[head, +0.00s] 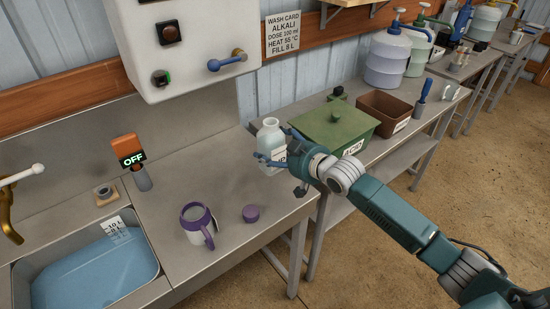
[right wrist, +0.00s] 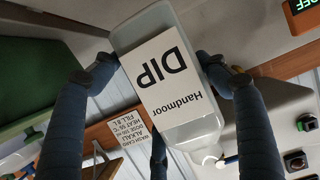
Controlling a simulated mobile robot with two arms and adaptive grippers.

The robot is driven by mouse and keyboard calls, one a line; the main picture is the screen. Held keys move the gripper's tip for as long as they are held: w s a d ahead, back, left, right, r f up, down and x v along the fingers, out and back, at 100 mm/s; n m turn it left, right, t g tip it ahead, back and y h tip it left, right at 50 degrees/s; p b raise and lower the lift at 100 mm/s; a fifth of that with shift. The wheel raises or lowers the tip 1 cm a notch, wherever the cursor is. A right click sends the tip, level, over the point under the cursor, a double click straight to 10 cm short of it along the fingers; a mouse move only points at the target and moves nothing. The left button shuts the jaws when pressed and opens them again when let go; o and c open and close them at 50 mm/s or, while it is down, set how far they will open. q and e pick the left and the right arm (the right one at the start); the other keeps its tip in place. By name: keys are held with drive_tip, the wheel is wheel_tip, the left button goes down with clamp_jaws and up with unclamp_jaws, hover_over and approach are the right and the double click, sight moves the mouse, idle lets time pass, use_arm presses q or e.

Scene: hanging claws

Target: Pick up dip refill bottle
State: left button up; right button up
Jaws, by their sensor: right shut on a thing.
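The dip refill bottle (head: 270,137) is pale and translucent with an open-looking neck. It stands upright, as seen, near the right end of the steel bench in the head view. My right gripper (head: 277,160) is shut on its body, fingers on either side. In the right wrist view the bottle (right wrist: 190,133) is upside down, its white "Handmoor DIP" label facing the camera between my blue fingers (right wrist: 155,80). I cannot tell whether its base touches the bench. My left gripper is not in view.
A green lidded box (head: 335,125) sits close right of my right gripper, with a brown bin (head: 385,112) beyond. A water-filled sink (head: 90,270) is at left. A white wall unit (head: 185,45) hangs behind.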

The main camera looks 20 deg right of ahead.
drive_tip(key=shift+r+b, duration=0.9)
drive_tip(key=shift+r, duration=5.45)
drive_tip(key=shift+r, duration=0.1)
